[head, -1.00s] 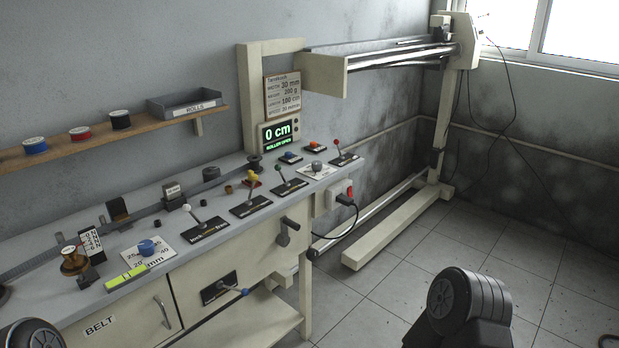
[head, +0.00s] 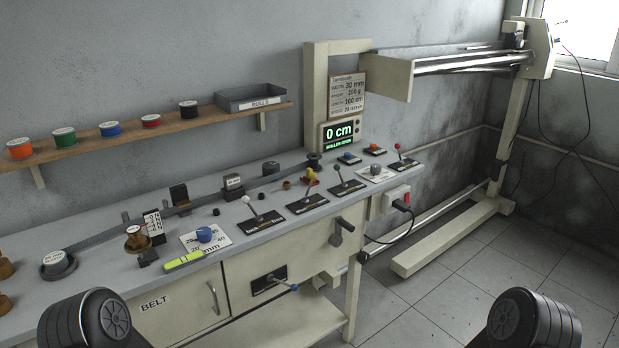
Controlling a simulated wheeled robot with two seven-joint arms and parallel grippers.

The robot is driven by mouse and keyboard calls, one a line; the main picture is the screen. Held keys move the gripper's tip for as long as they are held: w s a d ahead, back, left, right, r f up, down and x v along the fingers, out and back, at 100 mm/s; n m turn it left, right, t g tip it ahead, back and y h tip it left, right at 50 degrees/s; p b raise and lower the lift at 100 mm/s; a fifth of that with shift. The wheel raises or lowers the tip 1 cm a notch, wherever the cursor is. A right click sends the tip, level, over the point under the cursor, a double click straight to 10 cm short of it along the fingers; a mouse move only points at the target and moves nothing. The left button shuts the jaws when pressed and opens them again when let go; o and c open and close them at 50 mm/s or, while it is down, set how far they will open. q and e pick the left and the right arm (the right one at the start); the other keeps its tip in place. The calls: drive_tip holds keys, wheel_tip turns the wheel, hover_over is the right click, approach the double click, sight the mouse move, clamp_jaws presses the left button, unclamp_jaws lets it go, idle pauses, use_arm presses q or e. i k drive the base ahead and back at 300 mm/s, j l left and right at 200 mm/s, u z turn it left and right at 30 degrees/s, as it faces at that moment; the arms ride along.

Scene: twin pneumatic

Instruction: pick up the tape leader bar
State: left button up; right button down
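I cannot tell for certain which thing is the tape leader bar. A small yellow-green bar (head: 185,261) lies flat at the front edge of the grey workbench (head: 100,290), left of the middle. A long dark strip (head: 105,234) runs along the bench behind it, past a round roll (head: 57,263) at the left. Black rounded links of my two arms show at the bottom left and bottom right. Neither gripper is in view.
Levers with coloured knobs, including a white one (head: 246,199), and a blue dial (head: 204,235) stand on the bench. A shelf (head: 80,149) holds coloured rolls and a grey tray (head: 250,98).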

sight(307, 177)
drive_tip(key=i+l, duration=0.3)
drive_tip(key=l, duration=0.15)
drive_tip(key=i+l, duration=0.25)
drive_tip(key=l, duration=0.15)
drive_tip(key=i+l, duration=0.3)
drive_tip(key=l, duration=0.15)
drive_tip(key=i+l, duration=0.55)
drive_tip(key=l, duration=0.3)
